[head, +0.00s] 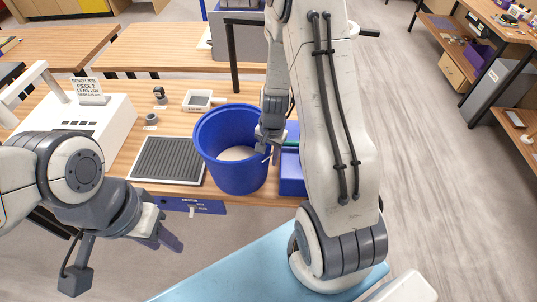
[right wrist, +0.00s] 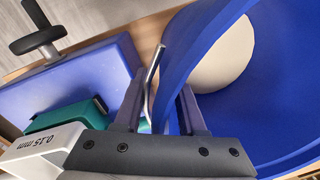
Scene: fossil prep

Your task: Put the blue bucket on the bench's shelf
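The blue bucket (head: 222,172) is upright at the front edge of the wooden bench (head: 118,150), with a pale round mass inside. I cannot tell whether its base touches the bench top. My right gripper (head: 268,146) is at the bucket's right rim. In the right wrist view, its fingers (right wrist: 160,112) are close together, with the blue rim (right wrist: 176,70) and a bent metal rod (right wrist: 152,75) between them. My left gripper (head: 165,238) hangs in front of the bench, clear of the bucket; its finger gap is unclear. The bench's shelf is not clearly visible.
A ribbed black mat (head: 168,160) lies left of the bucket. A white device (head: 85,122) with a sign stands further left. A blue box (head: 291,181) is close on the bucket's right; a green block (right wrist: 75,122) shows there in the right wrist view. Open floor (head: 425,180) lies right.

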